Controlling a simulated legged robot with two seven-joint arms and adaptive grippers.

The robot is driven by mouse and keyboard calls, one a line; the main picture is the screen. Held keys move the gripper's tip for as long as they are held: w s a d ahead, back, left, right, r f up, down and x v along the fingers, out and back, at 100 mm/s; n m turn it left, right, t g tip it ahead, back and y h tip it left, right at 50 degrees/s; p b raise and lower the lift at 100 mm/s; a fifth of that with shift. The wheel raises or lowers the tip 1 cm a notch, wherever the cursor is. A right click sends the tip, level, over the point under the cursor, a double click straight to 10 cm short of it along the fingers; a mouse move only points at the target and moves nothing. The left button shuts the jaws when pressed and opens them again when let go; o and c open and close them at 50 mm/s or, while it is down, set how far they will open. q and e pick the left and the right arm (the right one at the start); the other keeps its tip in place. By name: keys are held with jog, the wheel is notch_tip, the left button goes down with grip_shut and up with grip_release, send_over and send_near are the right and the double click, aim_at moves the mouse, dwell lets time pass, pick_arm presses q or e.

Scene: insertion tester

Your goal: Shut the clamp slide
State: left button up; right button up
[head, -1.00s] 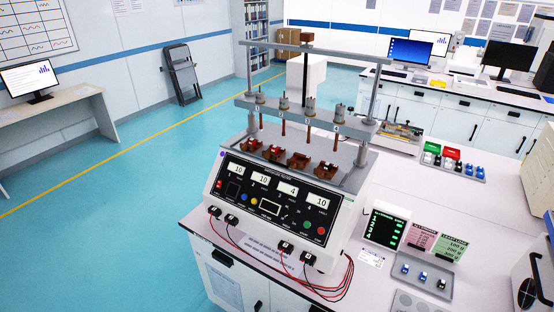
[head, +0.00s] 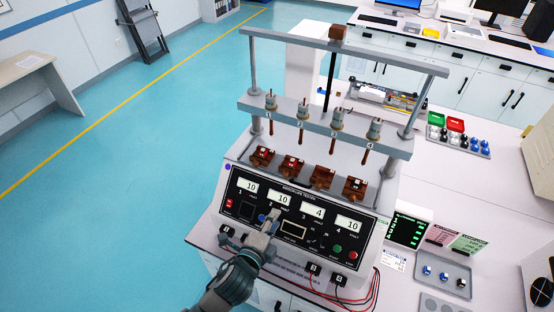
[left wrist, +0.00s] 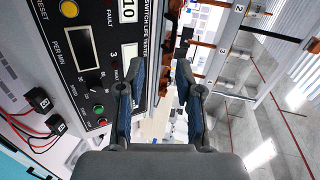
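The insertion tester (head: 300,205) stands on the bench with a row of several brown clamp fixtures on its deck. The clamps run from the left one (head: 262,157) to the right one (head: 354,188); I cannot tell which slide is open. Plungers such as the second one (head: 302,125) hang above the clamps. My left gripper (head: 270,220) is in front of the tester's panel, below the clamps and apart from them. In the left wrist view the left gripper (left wrist: 159,68) has its two fingers spread with nothing between them. My right gripper is in neither view.
The tester's crossbar (head: 325,128) and posts (head: 411,108) rise over the deck. Red and black leads (head: 375,285) lie at the front right. A small display (head: 408,229) and a grey tray (head: 442,275) of switches stand to the right.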

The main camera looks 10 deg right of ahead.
aim_at(298, 184)
pick_arm(q)
jog(key=shift+m+h, duration=0.3)
jog(key=shift+m, duration=0.2)
jog(key=x, duration=0.5)
jog(key=r+p+x, duration=0.1)
jog(key=x, duration=0.4)
jog(key=r+x, duration=0.1)
jog(key=x, duration=0.5)
jog(key=shift+d, duration=0.55)
jog(key=shift+s+d, duration=0.1)
jog(key=c, duration=0.7)
grip_shut()
